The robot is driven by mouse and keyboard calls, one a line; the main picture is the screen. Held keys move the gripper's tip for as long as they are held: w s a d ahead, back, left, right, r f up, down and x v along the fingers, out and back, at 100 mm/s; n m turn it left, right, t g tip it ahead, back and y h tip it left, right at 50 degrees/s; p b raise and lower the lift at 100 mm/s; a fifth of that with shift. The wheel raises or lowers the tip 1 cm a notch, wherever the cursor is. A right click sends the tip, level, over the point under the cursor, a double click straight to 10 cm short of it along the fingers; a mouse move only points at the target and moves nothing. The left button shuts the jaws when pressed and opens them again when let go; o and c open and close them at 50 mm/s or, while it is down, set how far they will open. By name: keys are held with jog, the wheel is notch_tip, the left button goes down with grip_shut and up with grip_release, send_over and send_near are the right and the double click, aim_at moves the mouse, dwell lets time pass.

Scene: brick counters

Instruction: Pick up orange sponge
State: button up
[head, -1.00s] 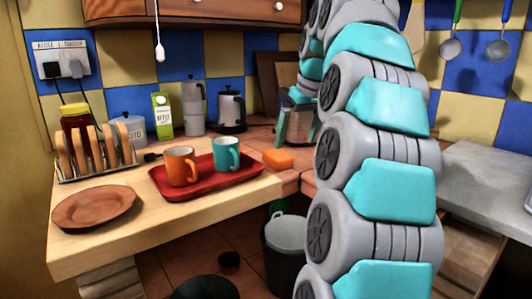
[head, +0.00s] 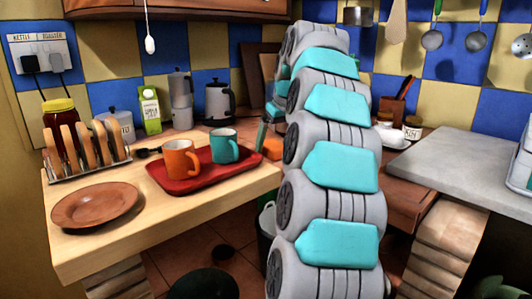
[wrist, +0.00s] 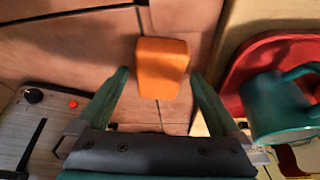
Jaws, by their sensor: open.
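The orange sponge (wrist: 162,60) lies on the tiled counter in the wrist view, between and just ahead of my open fingers. In the head view the sponge (head: 271,149) shows partly, right of the red tray, with my arm covering its right side. My gripper (wrist: 159,78) is open and empty, with one teal finger on each side of the sponge's line. I cannot tell how high the fingertips are above the counter. In the head view the gripper (head: 263,134) is mostly hidden by my arm.
A red tray (head: 180,186) with an orange mug (head: 181,160) and a teal mug (head: 223,146) stands left of the sponge. In the wrist view the teal mug (wrist: 277,108) is close to the right finger. A grey device (wrist: 45,125) lies at lower left.

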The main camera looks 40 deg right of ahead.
aim_at(272, 145)
jog(key=shift+f, duration=0.1)
jog(key=shift+c, duration=0.4)
jog(key=c, duration=1.3)
jog(key=shift+r, duration=1.85)
jog(key=shift+s+a+b, duration=0.3)
jog(key=shift+s, duration=0.4)
jog(key=s+a, duration=0.2)
jog(key=s, duration=0.2)
jog(key=s+a+r+b, duration=0.1)
jog(key=s+a, duration=0.1)
jog(key=s, duration=0.2)
jog(key=s+a+b, duration=0.1)
jog(key=s+a, duration=0.1)
jog(key=s, duration=0.3)
jog(key=shift+r, duration=0.2)
